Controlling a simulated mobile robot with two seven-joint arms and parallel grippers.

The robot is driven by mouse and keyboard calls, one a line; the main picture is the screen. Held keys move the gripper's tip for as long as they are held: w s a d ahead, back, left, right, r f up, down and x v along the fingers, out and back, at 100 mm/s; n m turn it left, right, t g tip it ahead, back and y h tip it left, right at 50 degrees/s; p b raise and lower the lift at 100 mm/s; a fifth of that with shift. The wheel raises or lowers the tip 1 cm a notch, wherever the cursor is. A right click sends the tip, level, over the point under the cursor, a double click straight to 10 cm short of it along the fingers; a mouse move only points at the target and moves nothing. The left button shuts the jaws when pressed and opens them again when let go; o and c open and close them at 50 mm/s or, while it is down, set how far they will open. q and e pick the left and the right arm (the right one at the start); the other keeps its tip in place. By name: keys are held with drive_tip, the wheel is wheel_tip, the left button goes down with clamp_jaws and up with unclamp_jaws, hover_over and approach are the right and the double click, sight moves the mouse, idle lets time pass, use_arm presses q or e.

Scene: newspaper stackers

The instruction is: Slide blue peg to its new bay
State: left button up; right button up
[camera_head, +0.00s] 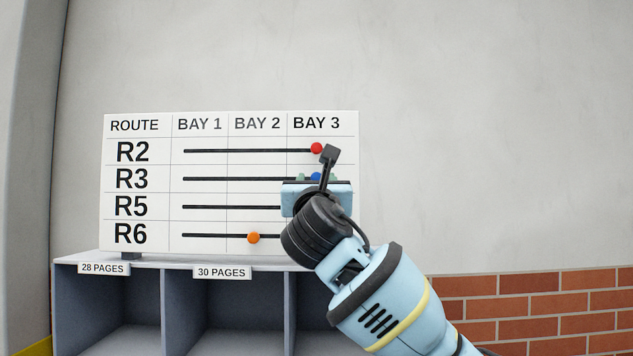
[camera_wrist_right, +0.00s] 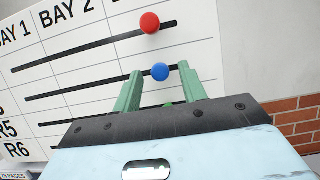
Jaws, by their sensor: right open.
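The blue peg (camera_head: 316,177) sits on the R3 slot of the white route board (camera_head: 140,120), in the Bay 3 column. My right gripper (camera_head: 316,179) is open in front of the board. In the right wrist view its two green fingers stand left and right of the blue peg (camera_wrist_right: 160,72), with a gap on each side. I cannot tell how far the fingertips are from the board. A red peg (camera_head: 317,148) is on the R2 slot in Bay 3. An orange peg (camera_head: 253,238) is on the R6 slot in Bay 2. My left gripper is out of view.
A small green piece (camera_wrist_right: 168,105) shows between the fingers, below the blue peg. My right arm hides the board's lower right. The board stands on a grey cubby shelf (camera_head: 190,261) with page labels. The slots left of the blue peg look clear.

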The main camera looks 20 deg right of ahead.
drive_tip(key=shift+w+d+r, duration=0.1)
drive_tip(key=shift+w+r, duration=0.05)
drive_tip(key=shift+w, duration=0.15)
clamp_jaws()
idle(0.4)
